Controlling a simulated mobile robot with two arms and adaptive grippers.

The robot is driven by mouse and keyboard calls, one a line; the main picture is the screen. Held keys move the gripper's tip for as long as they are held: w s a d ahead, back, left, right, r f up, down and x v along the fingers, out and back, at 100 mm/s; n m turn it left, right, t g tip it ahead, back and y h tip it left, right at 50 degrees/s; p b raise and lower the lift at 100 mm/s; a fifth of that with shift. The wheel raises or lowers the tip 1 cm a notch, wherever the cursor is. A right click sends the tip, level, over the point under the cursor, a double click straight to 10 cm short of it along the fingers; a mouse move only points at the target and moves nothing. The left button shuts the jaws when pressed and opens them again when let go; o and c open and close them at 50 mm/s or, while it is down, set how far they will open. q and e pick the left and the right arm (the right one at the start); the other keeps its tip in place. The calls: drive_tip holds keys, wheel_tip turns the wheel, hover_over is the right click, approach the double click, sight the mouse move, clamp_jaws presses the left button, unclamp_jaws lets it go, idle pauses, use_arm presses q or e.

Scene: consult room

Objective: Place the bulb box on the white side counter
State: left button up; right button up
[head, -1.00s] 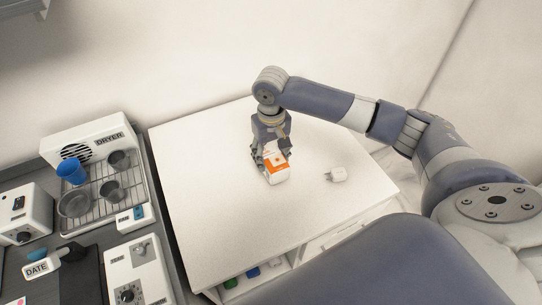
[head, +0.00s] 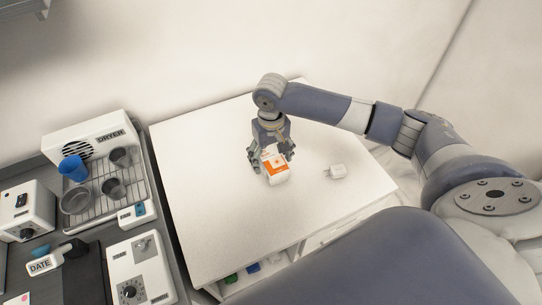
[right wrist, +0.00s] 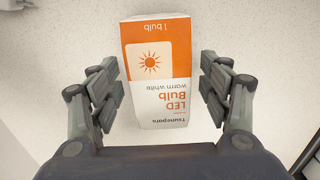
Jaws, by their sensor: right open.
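The bulb box (head: 277,170), white and orange, stands on the white side counter (head: 210,190), right of its middle. In the right wrist view the bulb box (right wrist: 158,75) shows its printed face, upside down, between the fingers. My right gripper (head: 271,160) is open around the box, behind it in the head view. In the right wrist view a gap shows between the box and each finger of the right gripper (right wrist: 162,85). My left gripper is not in view.
A small white plug-like item (head: 337,171) lies on the counter right of the box. A dryer rack (head: 95,185) with cups stands on the dark bench at left. The counter's left half is clear. A wall runs behind.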

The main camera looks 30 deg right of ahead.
sight(271, 156)
wheel_tip(271, 156, up, 12)
drive_tip(key=b, duration=0.2)
drive_tip(key=shift+r+b, duration=0.15)
drive_tip(key=shift+b, duration=0.15)
idle(0.4)
